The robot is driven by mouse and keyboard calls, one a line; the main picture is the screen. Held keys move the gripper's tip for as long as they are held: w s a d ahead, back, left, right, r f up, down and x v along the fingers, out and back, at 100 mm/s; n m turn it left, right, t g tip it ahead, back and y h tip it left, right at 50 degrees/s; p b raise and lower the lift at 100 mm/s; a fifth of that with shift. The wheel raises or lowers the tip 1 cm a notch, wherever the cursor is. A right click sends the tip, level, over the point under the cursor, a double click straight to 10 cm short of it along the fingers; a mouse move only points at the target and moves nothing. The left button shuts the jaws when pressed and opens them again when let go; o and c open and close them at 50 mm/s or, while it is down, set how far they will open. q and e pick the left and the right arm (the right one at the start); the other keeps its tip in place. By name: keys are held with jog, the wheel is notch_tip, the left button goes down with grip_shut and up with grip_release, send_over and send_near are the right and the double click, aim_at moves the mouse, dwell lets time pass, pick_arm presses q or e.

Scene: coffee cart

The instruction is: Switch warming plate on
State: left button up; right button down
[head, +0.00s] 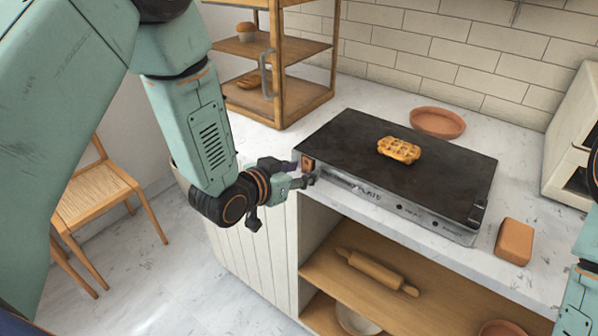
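The warming plate (350,148) is a flat black slab with a grey front panel, lying on the marble counter. A waffle (398,150) rests on its top. An orange-brown switch (308,163) shows at the left end of its front panel. My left gripper (308,181) is at that left end, its fingertips close to the switch and just below it. I cannot tell if they touch it. Its fingers are seen side-on and small, so their opening is unclear. Part of my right arm shows at the right edge; its gripper is out of view.
A wooden shelf rack (283,66) with bread stands behind left. A terracotta dish (437,122) is behind the plate, and a brown block (514,241) is at its right. A rolling pin (377,271) lies on the shelf below. A wooden chair (98,194) stands left.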

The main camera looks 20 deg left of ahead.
pick_arm(q)
jog(key=shift+a, duration=0.1)
grip_shut()
jog(key=f+t+b, duration=0.1)
jog(key=b, duration=0.2)
jog(key=shift+h, duration=0.3)
jog(key=shift+r+t+b, duration=0.1)
jog(key=shift+t+b, duration=0.7)
jog(key=shift+b, duration=0.35)
jog(key=shift+o, duration=0.7)
grip_release()
jog(key=v, duration=1.2)
